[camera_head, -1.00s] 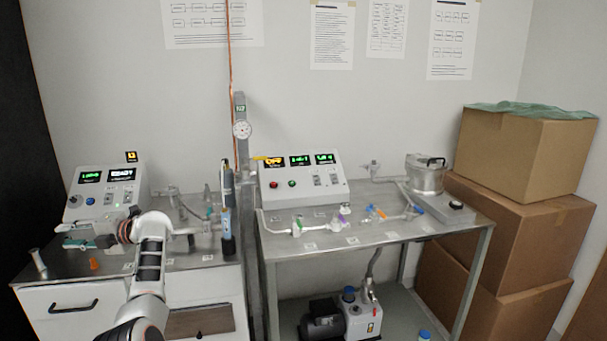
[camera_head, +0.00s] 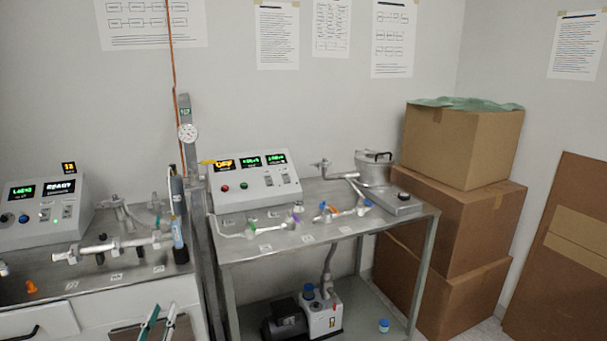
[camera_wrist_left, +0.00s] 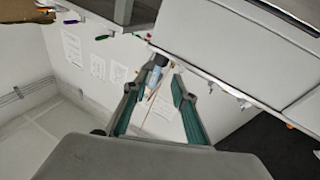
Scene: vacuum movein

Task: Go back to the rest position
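My left gripper (camera_head: 161,312) shows at the bottom edge of the head view, fingertips up, in front of the left bench's white drawers. Its two green-padded fingers stand apart with nothing between them. In the left wrist view the gripper (camera_wrist_left: 158,88) is also open. A blue and grey cylinder (camera_wrist_left: 155,72) shows beyond the fingertips there, not held. It looks like the upright cylinder (camera_head: 178,232) at the left bench's right end. My right gripper is in neither view.
The left bench (camera_head: 85,288) carries a control box (camera_head: 45,212) and metal piping. The right metal table (camera_head: 285,242) carries another control box (camera_head: 252,182), valves and a metal pot (camera_head: 374,168). A pump (camera_head: 322,312) stands below. Cardboard boxes (camera_head: 460,145) are stacked at the right.

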